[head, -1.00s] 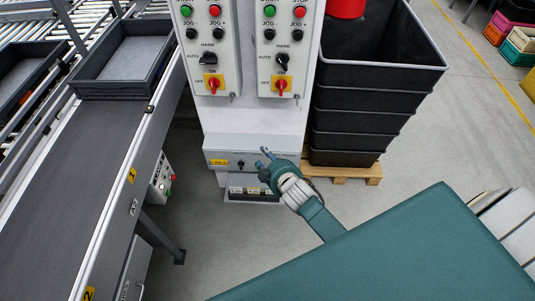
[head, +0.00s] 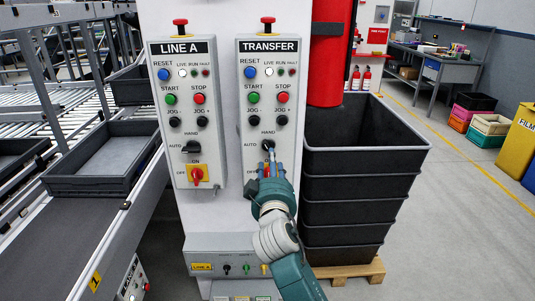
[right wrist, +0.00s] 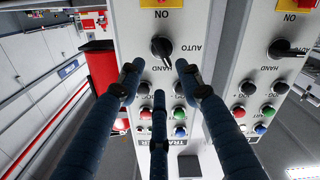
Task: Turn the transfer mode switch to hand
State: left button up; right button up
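The TRANSFER panel (head: 268,95) is the right one of two grey control boxes. Its black mode switch (head: 267,146) sits between AUTO on its left and HAND above; it also shows in the right wrist view (right wrist: 161,47), upside down. There its handle slants down and right, seemingly between AUTO and HAND; its exact setting is hard to tell. My right gripper (head: 268,163) is just below the switch. In the right wrist view its three fingers (right wrist: 158,80) are spread and empty, with the switch beyond the tips, apparently untouched. My left gripper is out of view.
The LINE A panel (head: 182,115) stands close on the left, its black switch (head: 191,147) towards AUTO. A red-and-yellow ON/OFF switch (head: 265,171) is partly behind my fingers. Black stacked bins (head: 362,190) stand right, a conveyor (head: 60,225) left.

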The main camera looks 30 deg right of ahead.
jog(key=p+x, duration=0.1)
jog(key=x, duration=0.7)
jog(key=shift+a, duration=0.15)
jog(key=shift+c, duration=0.5)
jog(key=shift+f, duration=0.1)
grip_shut()
